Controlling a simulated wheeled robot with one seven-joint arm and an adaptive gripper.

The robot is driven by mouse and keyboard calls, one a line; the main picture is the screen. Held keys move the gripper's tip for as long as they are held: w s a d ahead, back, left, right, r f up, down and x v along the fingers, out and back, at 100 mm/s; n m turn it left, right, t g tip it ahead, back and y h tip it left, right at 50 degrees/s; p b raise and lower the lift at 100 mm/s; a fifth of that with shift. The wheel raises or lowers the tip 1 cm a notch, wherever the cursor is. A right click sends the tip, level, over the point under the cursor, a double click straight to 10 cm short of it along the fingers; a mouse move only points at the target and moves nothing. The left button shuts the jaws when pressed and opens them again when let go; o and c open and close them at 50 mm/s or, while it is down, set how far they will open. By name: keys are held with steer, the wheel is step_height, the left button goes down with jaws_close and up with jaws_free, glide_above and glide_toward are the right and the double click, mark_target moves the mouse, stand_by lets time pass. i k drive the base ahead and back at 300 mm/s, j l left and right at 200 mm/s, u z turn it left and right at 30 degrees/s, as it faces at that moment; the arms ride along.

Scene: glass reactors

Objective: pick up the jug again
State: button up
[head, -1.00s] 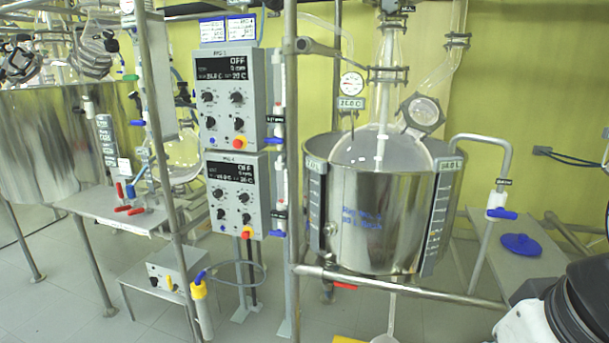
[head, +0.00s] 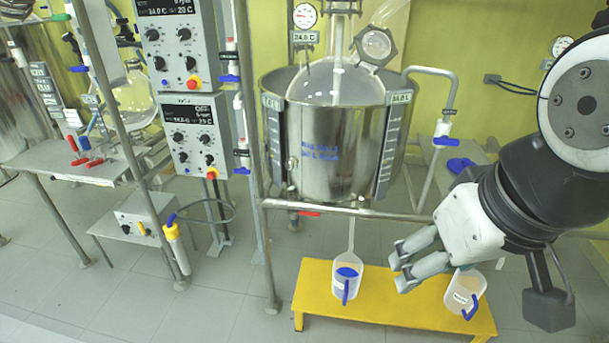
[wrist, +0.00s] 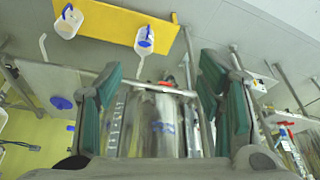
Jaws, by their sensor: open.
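A yellow bench (head: 315,303) carries two white jugs with blue handles. One jug (head: 338,285) stands under the reactor's outlet tube and shows blue at its top. The other jug (head: 460,287) stands at the bench's right end, partly behind my gripper. My gripper (head: 397,268) is open and empty, above the bench and between the jugs in the head view. In the wrist view, the open fingers (wrist: 160,72) point toward the reactor; the outlet-side jug (wrist: 143,39) and the other jug (wrist: 66,24) are apart from them.
The steel reactor (head: 335,150) stands behind the bench, with a horizontal frame rail (head: 340,211) in front of it. Control boxes (head: 196,135) hang left of it. A blue lid-like disc (head: 460,165) lies on the right side table. Floor at left front is clear.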

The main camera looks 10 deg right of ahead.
mark_target(348, 268)
steer(key=u, duration=0.4)
steer(key=l+u, duration=0.15)
steer(key=u, duration=0.6)
steer(key=l+u, duration=0.1)
steer(key=u, duration=0.3)
steer(key=k+l, duration=0.4)
steer(key=l, duration=0.15)
steer(key=k+l+u, duration=0.1)
steer(key=k+l, duration=0.25)
steer(key=l, duration=0.15)
